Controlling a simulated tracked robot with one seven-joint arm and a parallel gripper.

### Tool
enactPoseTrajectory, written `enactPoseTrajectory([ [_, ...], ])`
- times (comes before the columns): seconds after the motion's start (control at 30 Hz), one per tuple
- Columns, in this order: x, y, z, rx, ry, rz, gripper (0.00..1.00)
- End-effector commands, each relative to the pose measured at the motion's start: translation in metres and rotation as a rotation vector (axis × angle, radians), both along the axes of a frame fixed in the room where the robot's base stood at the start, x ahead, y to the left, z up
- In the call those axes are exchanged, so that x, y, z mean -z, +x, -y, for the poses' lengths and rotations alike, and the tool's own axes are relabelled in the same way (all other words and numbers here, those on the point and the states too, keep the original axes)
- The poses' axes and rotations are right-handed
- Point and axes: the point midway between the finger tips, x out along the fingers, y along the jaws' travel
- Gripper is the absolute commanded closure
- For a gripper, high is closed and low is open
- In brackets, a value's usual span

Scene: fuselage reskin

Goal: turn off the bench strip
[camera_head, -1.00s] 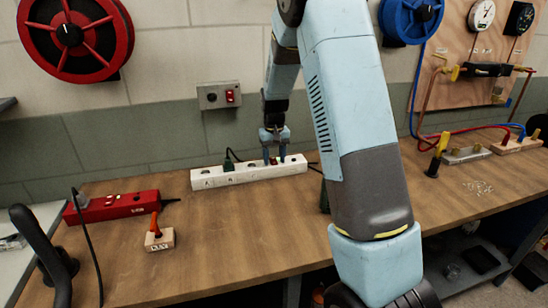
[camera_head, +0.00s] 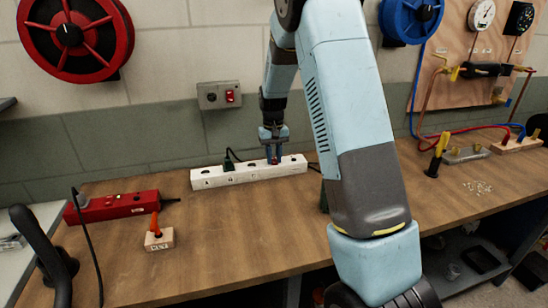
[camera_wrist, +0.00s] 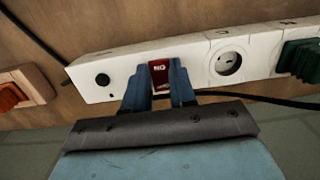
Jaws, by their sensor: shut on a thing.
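The white bench strip (camera_head: 207,180) lies along the back of the wooden bench in the head view, and its body (camera_wrist: 120,65) crosses the wrist view. A red rocker switch (camera_wrist: 160,70) with small pale marking sits near one end. My gripper (camera_head: 273,159) points down onto the strip. In the wrist view its blue fingers (camera_wrist: 160,84) stand on both sides of the switch, shut on it. I cannot tell the switch's position. A green plug (camera_head: 228,166) sits in the strip and also shows in the wrist view (camera_wrist: 300,60).
A red power strip (camera_head: 115,206) lies at the left, near a small block with an orange-red lever (camera_head: 158,238). A wall box with a red switch (camera_head: 219,95) is behind the strip. Hoses and fittings are at the right. The bench front is mostly clear.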

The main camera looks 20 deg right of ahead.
Motion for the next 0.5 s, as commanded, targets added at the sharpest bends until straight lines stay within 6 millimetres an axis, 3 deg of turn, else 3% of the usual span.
enactPoseTrajectory([
  [0.5,-0.0016,0.0063,-0.0001,0.000,0.002,-0.180,1.00],
])
